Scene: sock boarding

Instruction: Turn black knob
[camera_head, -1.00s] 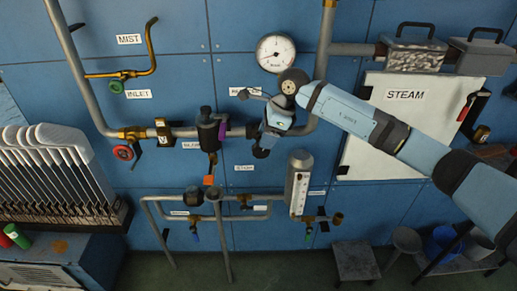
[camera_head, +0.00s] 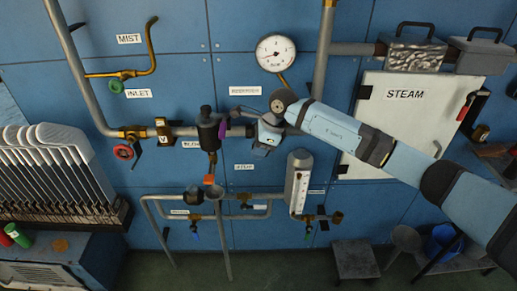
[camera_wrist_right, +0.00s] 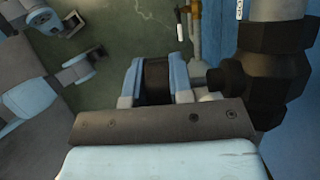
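My right gripper (camera_wrist_right: 155,88) is at the pipe in the middle of the blue wall, below the round gauge. In the right wrist view a black knob (camera_wrist_right: 155,80) fills the gap between its two light blue fingers, which appear to touch it on both sides. In the head view my right gripper (camera_head: 262,143) and wrist cover this spot, so the knob is hidden there. Its turn angle cannot be read. My left gripper does not show clearly in either view.
A black fitting (camera_wrist_right: 270,70) stands close beside the gripper. The head view shows a black pipe body (camera_head: 208,130) with a purple lever (camera_head: 222,131) just left of the gripper, a gauge (camera_head: 275,53) above, and a clear flow tube (camera_head: 298,185) below right.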

